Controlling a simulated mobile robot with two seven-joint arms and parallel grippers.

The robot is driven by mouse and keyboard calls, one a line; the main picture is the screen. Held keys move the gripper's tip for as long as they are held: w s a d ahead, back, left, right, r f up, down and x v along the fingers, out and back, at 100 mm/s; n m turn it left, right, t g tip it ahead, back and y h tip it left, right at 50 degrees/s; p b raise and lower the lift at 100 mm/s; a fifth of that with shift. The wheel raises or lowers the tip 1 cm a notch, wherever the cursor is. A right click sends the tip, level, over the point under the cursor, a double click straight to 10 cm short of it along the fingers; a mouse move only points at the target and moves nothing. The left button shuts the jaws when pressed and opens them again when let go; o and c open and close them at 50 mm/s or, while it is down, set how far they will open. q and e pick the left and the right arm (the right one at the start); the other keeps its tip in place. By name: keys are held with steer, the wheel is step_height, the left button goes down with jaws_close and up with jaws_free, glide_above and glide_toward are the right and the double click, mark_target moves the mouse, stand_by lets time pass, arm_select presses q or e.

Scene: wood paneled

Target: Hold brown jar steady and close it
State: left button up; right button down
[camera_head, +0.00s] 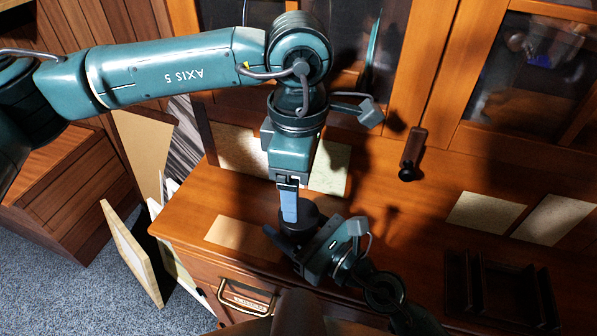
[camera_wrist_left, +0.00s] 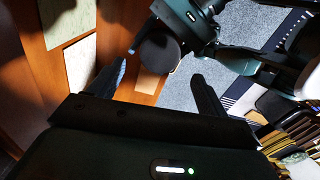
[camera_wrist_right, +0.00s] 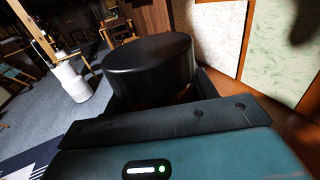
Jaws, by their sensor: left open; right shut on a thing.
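The jar, topped by a round black lid (camera_wrist_right: 148,58), stands upright at the front of the wooden desk. Only a sliver of its brown body shows under the lid in the right wrist view. My right gripper (camera_head: 300,235) is shut on the jar from the front right. The lid also shows in the left wrist view (camera_wrist_left: 158,52), where it seems to sit on the jar; I cannot tell how tight it is. My left gripper (camera_wrist_left: 163,82) is open and empty, pointing down above the lid, its fingers apart from it. In the head view it partly covers the jar (camera_head: 312,216).
Paper sheets (camera_head: 236,232) lie on the desk (camera_head: 400,215). A dark handled object (camera_head: 412,155) lies further back, and a dark divided tray (camera_head: 505,290) stands at right. Glass-doored cabinets rise behind. Framed panels (camera_head: 133,250) lean at the desk's left side.

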mark_target(299, 235)
arm_select(q)
steer(key=m, duration=0.2)
steer(key=r+m, duration=0.1)
steer(key=m, duration=0.2)
steer(key=shift+m, duration=0.3)
steer(key=shift+f, duration=4)
steer(key=shift+c, duration=0.5)
steer(key=c, duration=0.9)
steer(key=o, duration=1.1)
steer(key=shift+o, duration=0.2)
